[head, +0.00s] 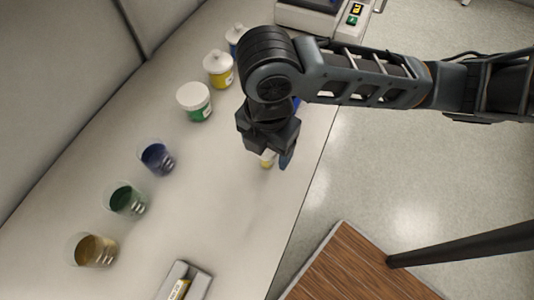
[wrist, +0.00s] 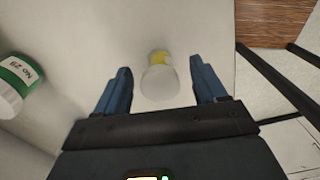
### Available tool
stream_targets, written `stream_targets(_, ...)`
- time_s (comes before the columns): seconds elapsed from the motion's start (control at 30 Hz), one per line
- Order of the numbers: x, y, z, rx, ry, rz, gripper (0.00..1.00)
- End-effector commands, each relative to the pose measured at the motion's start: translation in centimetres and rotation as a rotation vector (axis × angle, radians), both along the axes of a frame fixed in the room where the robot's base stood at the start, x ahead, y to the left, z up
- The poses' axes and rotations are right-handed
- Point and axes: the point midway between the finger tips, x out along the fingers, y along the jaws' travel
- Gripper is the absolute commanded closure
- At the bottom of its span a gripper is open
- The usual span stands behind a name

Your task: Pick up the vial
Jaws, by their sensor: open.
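The vial (wrist: 159,80) is small, with a pale round cap and a yellow label, and stands on the white bench. In the wrist view it lies between my two blue fingers, a little apart from both. My gripper (wrist: 162,88) is open. In the head view my gripper (head: 278,160) is low over the bench near its right edge. The vial (head: 267,159) shows there only in part, beside a blue finger, with the rest hidden behind my gripper.
Beakers with blue (head: 156,157), green (head: 126,199) and yellow (head: 95,250) contents stand on the left. White-lidded jars, one green (head: 196,102) and one yellow (head: 218,69), stand farther back. A grey holder (head: 183,283) is at the front. The bench (head: 225,210) around my gripper is clear.

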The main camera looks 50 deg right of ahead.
Motion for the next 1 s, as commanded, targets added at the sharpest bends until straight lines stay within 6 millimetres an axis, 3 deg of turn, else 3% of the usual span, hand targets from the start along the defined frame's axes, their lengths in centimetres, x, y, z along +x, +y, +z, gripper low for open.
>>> stream_targets(0.1, 0.00, 0.00, 0.01, 0.000, 0.000, 0.000, 0.29)
stream_targets(0.73, 0.00, -0.01, 0.04, 0.000, 0.000, 0.000, 0.89)
stream_targets(1.0, 0.01, -0.02, 0.14, 0.000, 0.000, 0.000, 0.89)
